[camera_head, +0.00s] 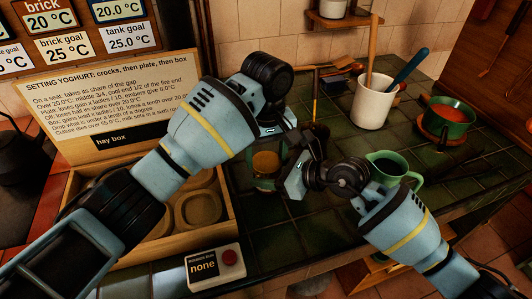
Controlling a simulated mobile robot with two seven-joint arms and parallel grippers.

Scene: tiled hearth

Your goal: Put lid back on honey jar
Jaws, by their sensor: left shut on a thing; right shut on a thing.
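The honey jar (265,165), a glass jar with amber content, stands on the dark green tiles in the middle of the view. My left gripper (270,131) reaches in from the left and is shut just above the jar. Its wrist and fingers hide most of what it grips, seemingly the lid. I cannot tell whether the lid touches the jar's rim. My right gripper (290,178) comes in from the right, low against the jar's right side, and is shut on the jar.
A green jug (392,172) with dark liquid stands close to my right arm. Behind are a white crock (373,104) with utensils and a green pot (446,118) of orange liquid. A wooden hay box (228,222) and a button box reading "none" (215,268) are at left.

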